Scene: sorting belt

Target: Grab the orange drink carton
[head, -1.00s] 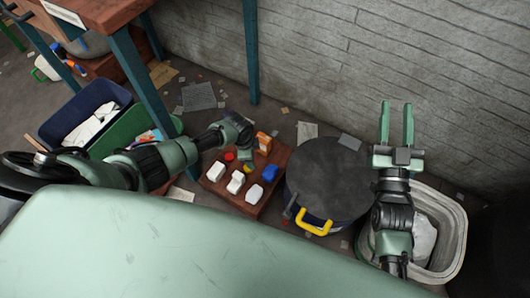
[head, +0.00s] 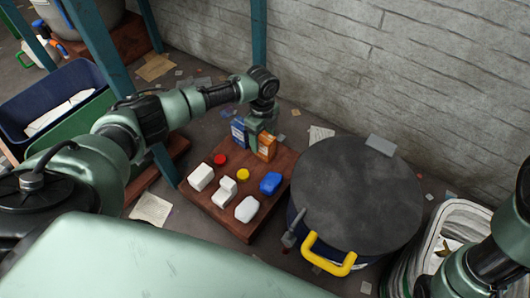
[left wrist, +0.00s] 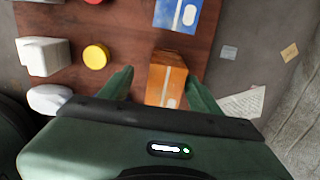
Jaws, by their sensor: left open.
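The orange drink carton (head: 267,146) stands on a low wooden board (head: 283,165) at its far edge, beside a blue carton (head: 239,132). My left gripper (head: 255,128) is over it from above in the head view. In the left wrist view the orange carton (left wrist: 166,78) lies between the two spread fingers of my left gripper (left wrist: 158,76), with a finger on either side. The jaws are open; I cannot tell whether a finger touches it. The carton's near end is hidden by the gripper body. My right gripper is out of view; only part of that arm shows.
White items (head: 200,177), a blue item (head: 270,183), a red cap (head: 219,160) and a yellow cap (head: 243,174) share the board. A large dark-lidded pot (head: 355,195) with a yellow handle stands close on the right. A table leg (head: 163,165) is left.

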